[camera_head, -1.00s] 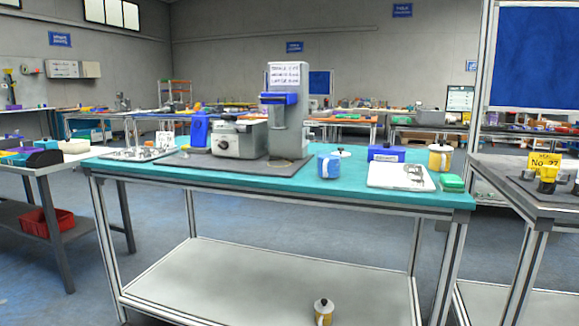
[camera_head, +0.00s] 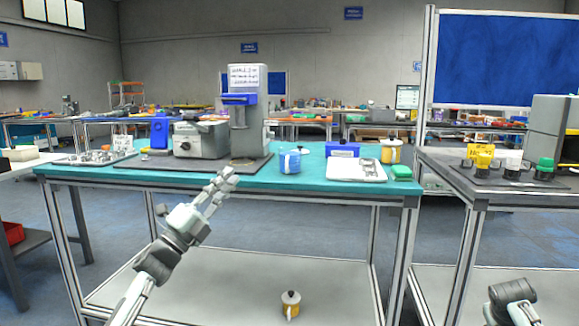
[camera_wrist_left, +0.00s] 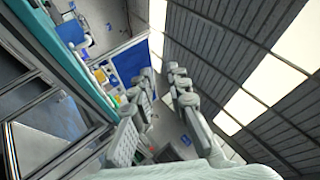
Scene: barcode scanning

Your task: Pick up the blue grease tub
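The blue grease tub (camera_head: 289,163), with a white label and a pale lid, stands upright on the teal bench top (camera_head: 255,182) in the head view. My left gripper (camera_head: 226,179) is in front of the bench, to the left of the tub and apart from it. Its two fingers are spread and empty in the left wrist view (camera_wrist_left: 164,76). I cannot single out the blue tub for certain in the wrist view. Part of my right arm shows at the lower right of the head view; its fingers are not visible.
Right of the tub are a blue box (camera_head: 342,149), a white tray (camera_head: 356,171), a yellow tub (camera_head: 391,152) and a green block (camera_head: 401,173). A grey machine (camera_head: 249,115) stands behind left.

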